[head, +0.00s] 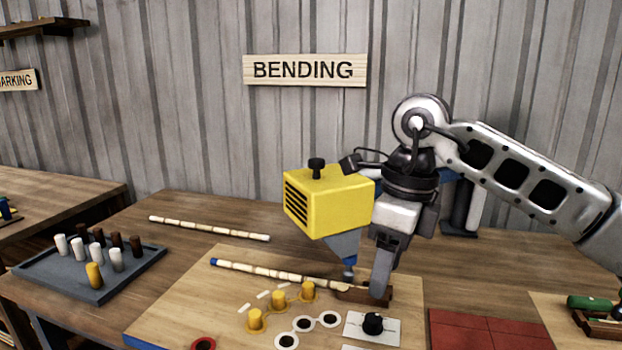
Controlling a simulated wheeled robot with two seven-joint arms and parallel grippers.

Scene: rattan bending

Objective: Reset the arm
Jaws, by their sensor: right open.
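My right arm (530,180) comes in from the right. Its gripper (380,285) points down over the back right part of the bending board (190,300), just right of a yellow machine (328,200) with a grey nozzle. The gripper is open, and its fingertips are close to a small brown wooden block (350,294); I cannot tell whether they touch it. A rattan rod with a blue end (270,274) lies on the board, its right end near that block. My left gripper is not in view.
Another rod (208,228) lies on the table behind. A grey tray (135,272) with several upright pegs stands at left. Yellow pegs (256,319), white ring plates (303,324) and a black knob (373,322) are on the board. Red tiles (480,330) lie at right.

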